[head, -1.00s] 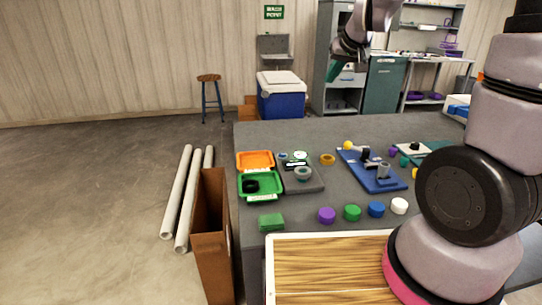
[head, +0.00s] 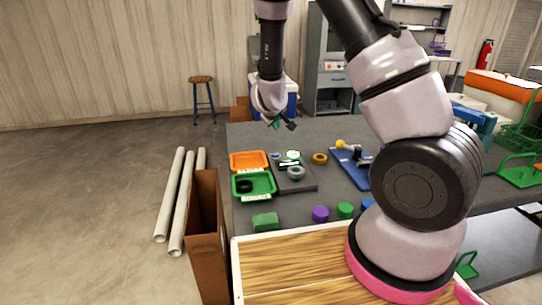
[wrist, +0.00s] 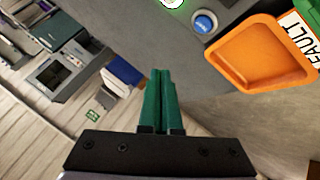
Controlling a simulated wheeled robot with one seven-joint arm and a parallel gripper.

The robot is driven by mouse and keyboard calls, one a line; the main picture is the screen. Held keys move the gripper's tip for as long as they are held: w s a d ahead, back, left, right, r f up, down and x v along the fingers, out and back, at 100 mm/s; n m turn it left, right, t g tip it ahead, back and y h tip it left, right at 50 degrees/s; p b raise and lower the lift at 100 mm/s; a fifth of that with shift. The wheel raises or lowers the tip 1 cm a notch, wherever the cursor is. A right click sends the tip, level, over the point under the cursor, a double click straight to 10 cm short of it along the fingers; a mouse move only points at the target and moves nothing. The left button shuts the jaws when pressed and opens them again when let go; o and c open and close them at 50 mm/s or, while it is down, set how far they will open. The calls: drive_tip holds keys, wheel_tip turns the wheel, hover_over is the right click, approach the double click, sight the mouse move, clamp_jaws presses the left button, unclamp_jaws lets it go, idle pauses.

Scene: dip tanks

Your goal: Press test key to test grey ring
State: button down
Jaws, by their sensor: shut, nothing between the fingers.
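A dark grey test device (head: 295,180) lies on the table. The grey ring (head: 296,173) sits on its near part. A blue round key (head: 275,155) is at the device's far left. In the wrist view the blue key (wrist: 205,22) has white lettering and is at the top, beside a partly cut-off green and white round spot (wrist: 172,2). My gripper (head: 280,123) hangs over the far edge of the table, beyond the device. In the wrist view its green fingers (wrist: 160,75) are shut together and empty, apart from the key.
An orange tray (head: 249,161) and a green tray (head: 270,186) holding a black ring stand left of the device. Purple (head: 320,214) and green (head: 345,210) caps stand in front. A blue fixture (head: 350,170) is further right.

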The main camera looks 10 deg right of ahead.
sight(276, 156)
drive_tip(key=shift+f, duration=0.15)
drive_tip(key=shift+f, duration=4.25)
drive_tip(key=shift+f, duration=0.1)
drive_tip(key=shift+f, duration=0.3)
drive_tip(key=shift+f, duration=0.4)
drive_tip(key=shift+r, duration=0.8)
drive_tip(key=shift+r, duration=2.55)
